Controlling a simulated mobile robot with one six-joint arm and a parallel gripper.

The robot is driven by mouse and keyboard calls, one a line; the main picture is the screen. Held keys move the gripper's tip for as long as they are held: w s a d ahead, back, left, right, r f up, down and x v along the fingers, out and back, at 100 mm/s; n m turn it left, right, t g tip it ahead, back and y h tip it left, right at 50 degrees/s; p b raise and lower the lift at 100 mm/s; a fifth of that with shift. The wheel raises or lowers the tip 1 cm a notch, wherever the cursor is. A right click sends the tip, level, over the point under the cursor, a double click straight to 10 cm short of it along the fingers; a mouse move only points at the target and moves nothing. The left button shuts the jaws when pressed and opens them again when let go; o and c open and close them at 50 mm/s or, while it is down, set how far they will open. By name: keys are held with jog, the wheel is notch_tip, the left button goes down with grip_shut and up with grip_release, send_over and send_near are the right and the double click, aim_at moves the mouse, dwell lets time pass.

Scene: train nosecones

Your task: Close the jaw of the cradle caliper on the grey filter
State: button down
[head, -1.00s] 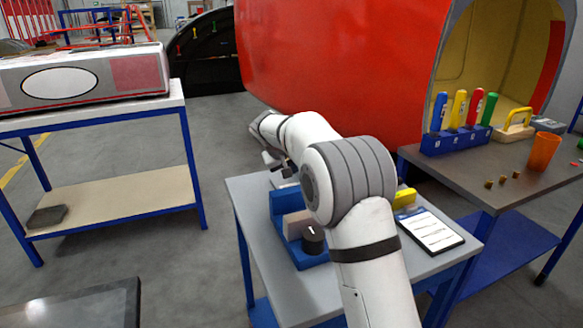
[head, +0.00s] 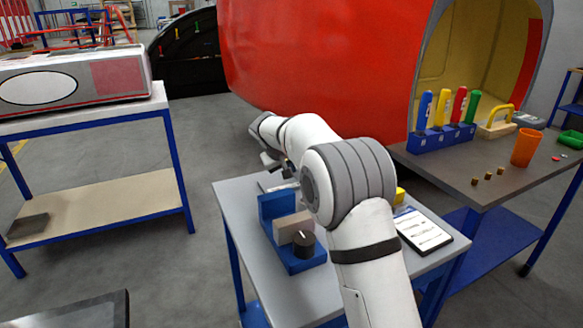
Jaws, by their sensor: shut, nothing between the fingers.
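A blue cradle (head: 267,212) with an upright back plate stands on a small grey-topped table. A grey-beige block (head: 287,227) sits in it, with a dark round knob (head: 303,245) at its front. I cannot tell whether the block is the filter or the caliper's jaw. My gripper (head: 273,164) is beyond the cradle, near the table's far edge, and apart from the cradle. It is small in the view and partly hidden by my arm; its fingers are shut and empty. A flat grey item (head: 284,187) lies behind the cradle, partly hidden by my arm.
A clipboard (head: 423,231) and a yellow object (head: 400,195) lie to the right on the small table (head: 228,198). A darker table (head: 440,172) at right holds a blue rack (head: 440,140) of coloured tools and an orange cup (head: 524,147). The large red nosecone (head: 310,70) stands behind.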

jog(key=s+a, duration=0.1)
jog(key=a, duration=0.1)
jog(key=s+a+r, duration=0.1)
jog(key=shift+s+a+r, duration=0.1)
jog(key=shift+a, duration=0.3)
jog(key=v, duration=0.9)
jog(key=s+d+r+m+g+y+p, duration=0.1)
jog(key=s+d+r+p, duration=0.2)
jog(key=s+d, duration=0.45)
jog(key=s+d+r+g+p, duration=0.1)
jog(key=s+d+r+p, duration=0.15)
jog(key=s+d, duration=0.5)
jog(key=s+d+f+m+g+y+p, duration=0.1)
jog(key=s+d+f+p, duration=0.1)
jog(key=s, duration=1)
jog(key=s+d+f+m+g+y+p, duration=0.1)
jog(key=s+d+p, duration=0.3)
jog(key=s+d, duration=0.3)
jog(key=s, duration=0.5)
jog(key=shift+f+m, duration=0.4)
jog(key=shift+a, duration=0.1)
